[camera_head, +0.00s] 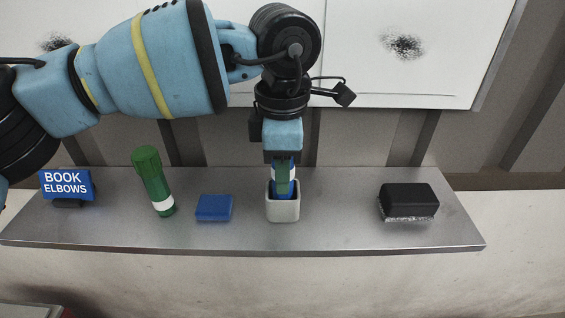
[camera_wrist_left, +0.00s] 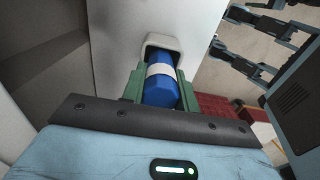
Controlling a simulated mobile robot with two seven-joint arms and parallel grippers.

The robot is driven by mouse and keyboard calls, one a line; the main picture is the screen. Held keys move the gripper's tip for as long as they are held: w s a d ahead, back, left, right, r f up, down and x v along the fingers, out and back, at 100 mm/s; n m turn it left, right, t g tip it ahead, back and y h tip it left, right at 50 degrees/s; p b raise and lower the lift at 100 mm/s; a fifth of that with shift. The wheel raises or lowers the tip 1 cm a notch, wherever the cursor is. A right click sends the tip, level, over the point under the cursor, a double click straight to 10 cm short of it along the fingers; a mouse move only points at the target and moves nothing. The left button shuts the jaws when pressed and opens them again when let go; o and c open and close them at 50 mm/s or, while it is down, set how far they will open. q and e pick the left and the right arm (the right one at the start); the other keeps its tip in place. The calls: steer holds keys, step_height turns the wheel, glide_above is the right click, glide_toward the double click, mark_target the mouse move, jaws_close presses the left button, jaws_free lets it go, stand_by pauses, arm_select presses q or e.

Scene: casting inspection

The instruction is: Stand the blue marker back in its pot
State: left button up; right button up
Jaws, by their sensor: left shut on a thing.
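The blue marker (camera_wrist_left: 161,90), with a white band, is between the green fingers of my left gripper (camera_head: 283,185), which is shut on it. The pot (camera_head: 283,212) is a small pale grey square cup on the metal shelf (camera_head: 340,235). In the head view the marker looks upright, with its lower end inside the pot's mouth. The wrist view shows the pot's rim (camera_wrist_left: 178,42) around the marker's far end. Whether it touches the pot's floor is hidden. The fingers cover much of the marker in the head view. My right gripper cannot be made out.
A green marker (camera_head: 152,180), a blue block (camera_head: 214,207) and a blue "BOOK ELBOWS" sign (camera_head: 66,184) are left of the pot. A black eraser (camera_head: 408,201) is at the right. A whiteboard (camera_head: 400,70) hangs behind. The shelf between pot and eraser is clear.

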arm_select(q)
steer(key=shift+f, duration=0.1)
steer(key=o, duration=1)
steer(key=shift+c, duration=0.2)
arm_select(e)
steer(key=shift+s, duration=0.15)
steer(key=shift+f, duration=0.1)
arm_select(q)
steer(key=shift+f, duration=0.15)
steer(key=shift+r+b, duration=0.25)
steer(key=shift+b, duration=0.1)
steer(key=r, duration=0.6)
steer(key=shift+w+d+r, duration=0.15)
steer(key=shift+d+r, duration=0.1)
steer(key=shift+d, duration=0.1)
steer(key=shift+r, duration=0.5)
arm_select(e)
steer(key=shift+f, duration=0.45)
